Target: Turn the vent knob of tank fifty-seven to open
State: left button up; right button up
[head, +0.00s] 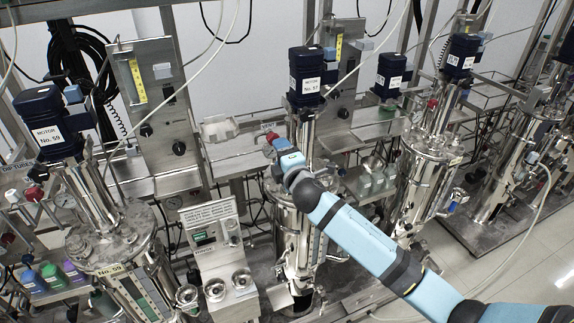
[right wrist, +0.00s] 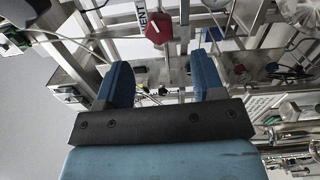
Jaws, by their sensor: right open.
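Tank fifty-seven stands mid-picture in the head view, a steel vessel under a dark blue motor (head: 306,76) marked No. 57. Its red vent knob (head: 271,136) shows just beyond my right gripper (head: 281,146), whose arm reaches in from the lower right. In the right wrist view, the red knob (right wrist: 157,27) sits beside a white label reading VENT, ahead of the two blue fingers and roughly centred between them. My right gripper (right wrist: 160,78) is open and empty, apart from the knob. My left gripper is not in view.
Motor No. 59 (head: 53,125) and its tank stand at the left. A grey control box (head: 213,235) stands left of tank fifty-seven. Another tank (head: 425,180) stands to the right. Pipes and rails crowd the area.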

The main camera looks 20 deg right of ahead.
jog(key=s, duration=0.4)
jog(key=shift+w, duration=0.1)
